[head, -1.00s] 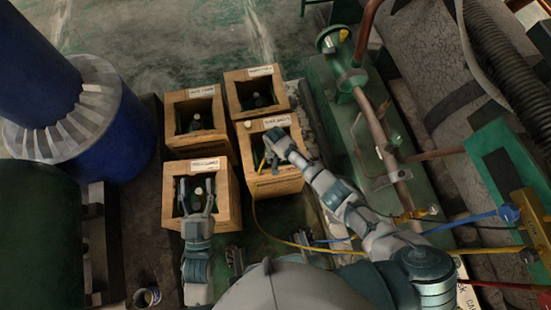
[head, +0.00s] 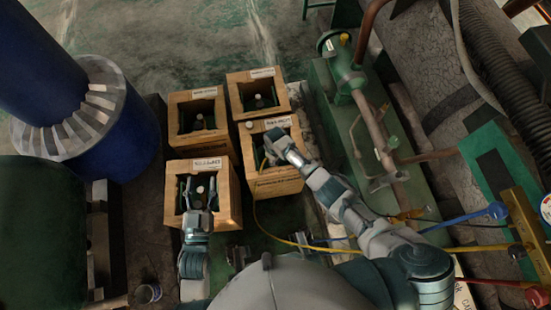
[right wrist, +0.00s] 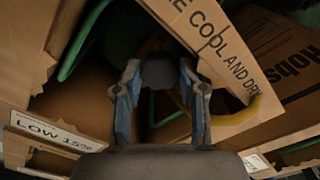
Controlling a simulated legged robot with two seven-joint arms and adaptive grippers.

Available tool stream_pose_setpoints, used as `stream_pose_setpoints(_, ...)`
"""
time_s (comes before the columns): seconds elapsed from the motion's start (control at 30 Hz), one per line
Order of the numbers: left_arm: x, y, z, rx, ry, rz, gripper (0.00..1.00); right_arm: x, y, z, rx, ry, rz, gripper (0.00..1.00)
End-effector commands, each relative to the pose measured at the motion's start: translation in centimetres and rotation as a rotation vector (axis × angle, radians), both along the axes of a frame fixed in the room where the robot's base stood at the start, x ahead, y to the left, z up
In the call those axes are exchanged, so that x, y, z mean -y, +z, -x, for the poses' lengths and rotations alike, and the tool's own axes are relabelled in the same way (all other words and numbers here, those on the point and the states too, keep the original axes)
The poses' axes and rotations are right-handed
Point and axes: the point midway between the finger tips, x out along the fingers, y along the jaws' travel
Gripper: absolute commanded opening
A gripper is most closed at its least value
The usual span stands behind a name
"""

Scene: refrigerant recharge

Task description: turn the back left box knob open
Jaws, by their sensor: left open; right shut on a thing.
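The back left box (head: 203,140) is an open-topped wooden box in the head view, with a small pale knob (head: 198,124) inside its dark opening. No gripper is at it. My left gripper (head: 200,186) is open over the front left box (head: 229,196), with a pale round top (head: 200,190) between its fingers. My right gripper (head: 273,141) reaches into the front right box (head: 275,182). In the right wrist view its fingers (right wrist: 161,90) are shut on a dark round knob (right wrist: 160,72). What lies below that knob is mostly hidden.
The back right box (head: 258,112) stands beside the back left one. A large blue cylinder (head: 122,130) with a grey rim is to the left. Green pipework (head: 350,85) is to the right. Yellow and blue hoses (head: 470,218) run at the right. Clear floor lies behind the boxes.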

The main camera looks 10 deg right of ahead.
Motion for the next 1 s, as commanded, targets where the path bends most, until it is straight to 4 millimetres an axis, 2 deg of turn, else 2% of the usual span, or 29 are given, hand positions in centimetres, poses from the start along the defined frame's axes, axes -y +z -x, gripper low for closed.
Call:
stream_pose_setpoints(0.03,-0.01,0.04,0.0,-0.003,0.0,-0.001,0.55,-0.02,0.46,-0.6,0.016,0.043,-0.001,0.06)
stream_pose_setpoints(0.47,-0.06,-0.3,0.04,-0.021,0.001,-0.006,0.55,-0.11,0.47,-0.62,0.017,0.451,0.0,0.06)
stream_pose_setpoints(1.0,0.01,0.21,0.09,0.011,0.001,0.004,0.55,-0.17,0.48,-0.63,0.018,0.93,0.001,0.06)
